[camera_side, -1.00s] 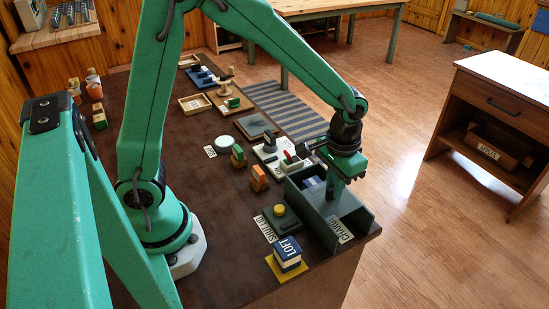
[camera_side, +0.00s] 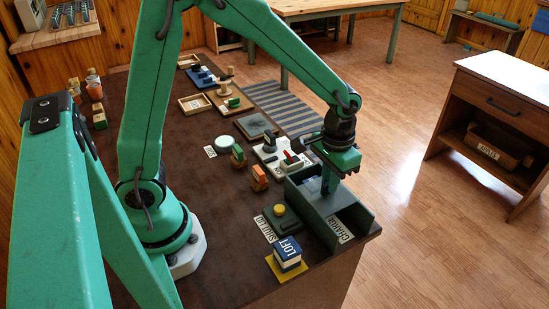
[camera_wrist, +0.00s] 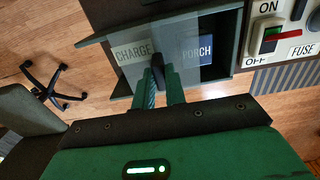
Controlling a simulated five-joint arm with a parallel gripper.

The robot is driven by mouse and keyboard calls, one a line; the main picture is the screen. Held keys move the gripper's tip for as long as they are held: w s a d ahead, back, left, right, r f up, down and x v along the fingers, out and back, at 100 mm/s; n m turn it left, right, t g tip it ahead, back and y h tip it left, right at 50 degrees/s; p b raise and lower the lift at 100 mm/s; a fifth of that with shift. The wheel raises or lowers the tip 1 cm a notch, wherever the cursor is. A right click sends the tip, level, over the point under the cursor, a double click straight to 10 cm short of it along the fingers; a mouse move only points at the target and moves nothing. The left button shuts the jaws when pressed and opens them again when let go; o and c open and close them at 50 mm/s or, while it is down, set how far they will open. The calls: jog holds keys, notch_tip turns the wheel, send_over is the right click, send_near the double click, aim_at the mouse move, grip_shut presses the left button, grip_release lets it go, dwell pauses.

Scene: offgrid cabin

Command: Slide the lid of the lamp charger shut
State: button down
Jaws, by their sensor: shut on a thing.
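The lamp charger (camera_side: 357,222) is a dark grey-green open-topped box with a CHARGE label, at the front right of the bench. It also fills the top middle of the wrist view (camera_wrist: 222,73). Its lid (camera_wrist: 130,74) looks like a clear pane, lying over the CHARGE end and reaching toward a blue piece marked PORCH (camera_wrist: 197,52). The rest of the box on the PORCH side looks uncovered. My gripper (camera_side: 329,188) reaches down into the box's outline. In the wrist view my gripper (camera_wrist: 163,90) is shut on the lid's dark knob (camera_wrist: 158,70).
A switch panel with ON, OFF and FUSE labels (camera_wrist: 285,40) sits close beside the charger's PORCH end. A yellow-topped button (camera_side: 280,210) and a blue LOFT block (camera_side: 288,250) stand left of the charger. Orange-topped blocks (camera_side: 259,177) stand nearby. The bench edge is close.

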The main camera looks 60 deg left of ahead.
aim_at(315, 179)
jog(key=shift+a, duration=2.65)
jog(key=c, duration=1.4)
grip_release()
jog(key=shift+o, duration=0.2)
jog(key=shift+r, duration=0.2)
